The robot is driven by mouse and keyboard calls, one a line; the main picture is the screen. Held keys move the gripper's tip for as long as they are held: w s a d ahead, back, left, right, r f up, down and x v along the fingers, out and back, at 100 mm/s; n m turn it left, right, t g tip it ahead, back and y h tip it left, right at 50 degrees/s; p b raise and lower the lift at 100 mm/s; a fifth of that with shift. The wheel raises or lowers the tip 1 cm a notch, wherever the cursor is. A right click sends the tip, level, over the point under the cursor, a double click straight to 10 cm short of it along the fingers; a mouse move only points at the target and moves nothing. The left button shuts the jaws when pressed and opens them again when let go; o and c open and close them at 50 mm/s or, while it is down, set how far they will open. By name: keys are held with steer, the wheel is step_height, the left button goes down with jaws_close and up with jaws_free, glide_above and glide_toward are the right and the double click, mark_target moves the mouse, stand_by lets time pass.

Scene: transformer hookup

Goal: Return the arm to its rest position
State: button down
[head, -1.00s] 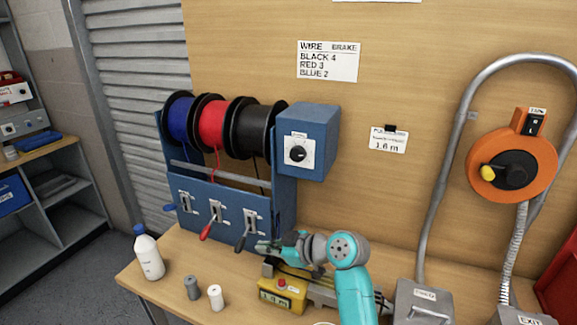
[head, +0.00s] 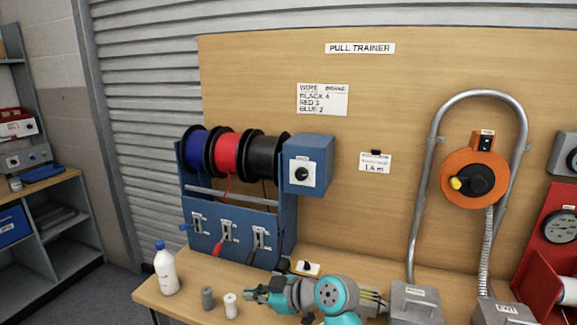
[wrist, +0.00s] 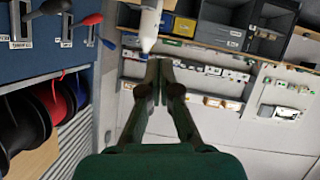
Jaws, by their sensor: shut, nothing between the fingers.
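My gripper (head: 252,295) is low in the head view, at the end of my turquoise and grey arm (head: 330,297). It points left over the wooden bench, in front of the blue wire rack. In the wrist view my gripper (wrist: 158,66) has its dark fingers together, with nothing seen between them. A white bottle (wrist: 150,20) shows just beyond the fingertips there; I cannot tell the gap. My arm hides part of the bench behind it.
The blue wire rack (head: 212,222) holds blue, red and black spools. The white bottle (head: 165,270), a grey cylinder (head: 207,297) and a white cylinder (head: 230,304) stand left of my gripper. An orange reel (head: 473,178) and a bent conduit (head: 418,200) are at right.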

steer(key=s+d+f+m+t+h, duration=0.25)
steer(key=s+d+f, duration=0.25)
steer(key=f, duration=0.4)
steer(key=s+d+f+m+t+h, duration=0.15)
steer(key=s+d+f+m, duration=0.25)
steer(key=f, duration=0.4)
steer(key=s+d+f+m+t+h, duration=0.1)
steer(key=s+d+f+m+h, duration=0.1)
steer(key=s+d+f, duration=0.4)
steer(key=s+d+f+m+t+h, duration=0.1)
steer(key=s+d+f+m, duration=0.15)
steer(key=s, duration=0.65)
steer(key=s+d+r+m+t+h, duration=0.15)
steer(key=s+d, duration=0.25)
steer(key=s, duration=0.4)
steer(key=s+d+r+m+h, duration=0.2)
steer(key=s+d, duration=0.1)
steer(key=s, duration=0.5)
steer(key=s+d+r+m+t+h, duration=0.1)
steer(key=s+d+r, duration=0.1)
steer(key=s+r, duration=0.9)
steer(key=shift+s+d+r+t, duration=0.2)
steer(key=shift+s+d+t, duration=0.15)
steer(key=shift+s, duration=0.8)
steer(key=shift+a+h, duration=0.15)
steer(key=shift+h, duration=0.1)
